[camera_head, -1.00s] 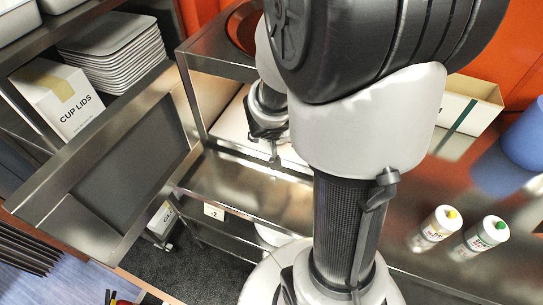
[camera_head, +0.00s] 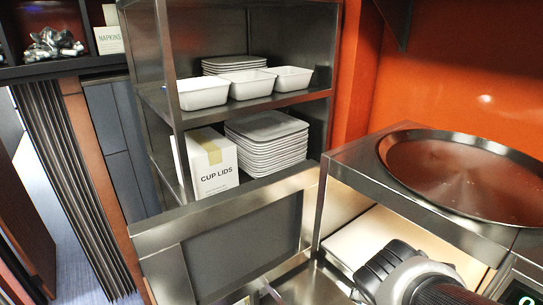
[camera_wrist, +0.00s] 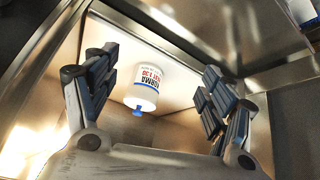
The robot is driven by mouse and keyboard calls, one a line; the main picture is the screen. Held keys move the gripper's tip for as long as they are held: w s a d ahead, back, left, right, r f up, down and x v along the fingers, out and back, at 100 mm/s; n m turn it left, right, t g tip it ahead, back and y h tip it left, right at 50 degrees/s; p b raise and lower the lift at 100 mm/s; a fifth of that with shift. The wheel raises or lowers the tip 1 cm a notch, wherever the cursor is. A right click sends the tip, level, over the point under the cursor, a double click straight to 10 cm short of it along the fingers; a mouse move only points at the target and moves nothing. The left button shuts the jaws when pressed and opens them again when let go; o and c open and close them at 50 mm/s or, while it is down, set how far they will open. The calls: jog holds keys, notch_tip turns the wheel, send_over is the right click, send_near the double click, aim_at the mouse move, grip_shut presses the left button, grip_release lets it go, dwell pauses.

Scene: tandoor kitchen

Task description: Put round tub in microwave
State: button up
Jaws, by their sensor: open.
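A white round container (camera_wrist: 148,84) with red and dark lettering and a blue tip shows in the wrist view. It appears to be on the pale floor inside the steel microwave (camera_wrist: 205,32). My gripper (camera_wrist: 160,64) is open. Its two dark fingers are spread wide on either side of the container in the picture, with no contact visible. In the head view the microwave (camera_head: 345,162) is at right, with its door (camera_head: 235,245) swung open to the left. My arm covers part of the opening there, and the container is not visible in that view.
The open door edge stands close to my arm.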

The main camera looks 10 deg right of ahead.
jog(key=s+a+r+n+y, duration=0.4)
jog(key=s+a+n, duration=0.3)
jog(key=a, duration=0.5)
jog(key=shift+s+a+r+n+y, duration=0.2)
jog(key=shift+s+r+n+y, duration=0.1)
jog(key=shift+s+r, duration=0.6)
jog(key=shift+d, duration=0.15)
